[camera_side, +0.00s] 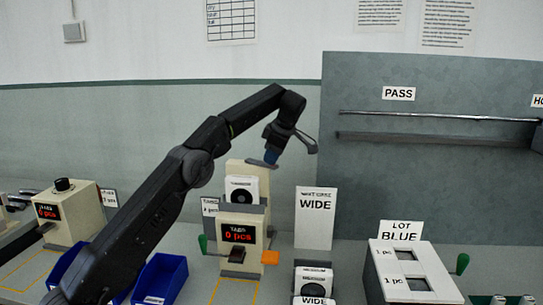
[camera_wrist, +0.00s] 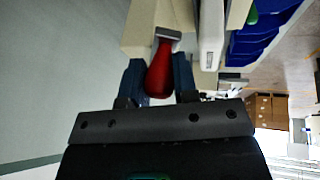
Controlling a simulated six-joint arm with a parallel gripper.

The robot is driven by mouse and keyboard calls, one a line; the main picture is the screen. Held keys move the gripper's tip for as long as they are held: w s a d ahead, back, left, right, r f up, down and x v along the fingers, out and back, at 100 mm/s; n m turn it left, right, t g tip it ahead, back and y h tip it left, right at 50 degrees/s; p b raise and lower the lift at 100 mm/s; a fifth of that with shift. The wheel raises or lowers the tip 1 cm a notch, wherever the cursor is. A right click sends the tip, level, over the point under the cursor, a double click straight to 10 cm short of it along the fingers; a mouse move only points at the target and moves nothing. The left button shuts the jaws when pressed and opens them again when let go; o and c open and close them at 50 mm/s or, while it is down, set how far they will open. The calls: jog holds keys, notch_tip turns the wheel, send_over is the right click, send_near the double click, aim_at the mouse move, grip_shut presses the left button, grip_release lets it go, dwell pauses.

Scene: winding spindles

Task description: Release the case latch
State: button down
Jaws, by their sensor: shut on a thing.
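My gripper (camera_side: 270,157) is over the top of the beige winding station (camera_side: 238,217) in the side view. In the wrist view, my gripper (camera_wrist: 158,75) has its two dark blue fingers on either side of a red handle (camera_wrist: 161,70) and is shut on it. The red handle joins a grey bracket (camera_wrist: 167,33) at the beige body; it looks like the latch handle. It is hidden in the side view. A white case (camera_side: 242,190) with a black round face sits in the station, under my gripper. Its latch state cannot be told.
The station has a red display, a green knob (camera_side: 203,243) at left and an orange tab (camera_side: 270,257) at right. A WIDE sign (camera_side: 316,218) stands to the right. A blue bin (camera_side: 160,278) is at front left, a slotted box (camera_side: 412,270) at right.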

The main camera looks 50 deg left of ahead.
dwell(0.5)
jog(key=c, duration=0.9)
grip_release()
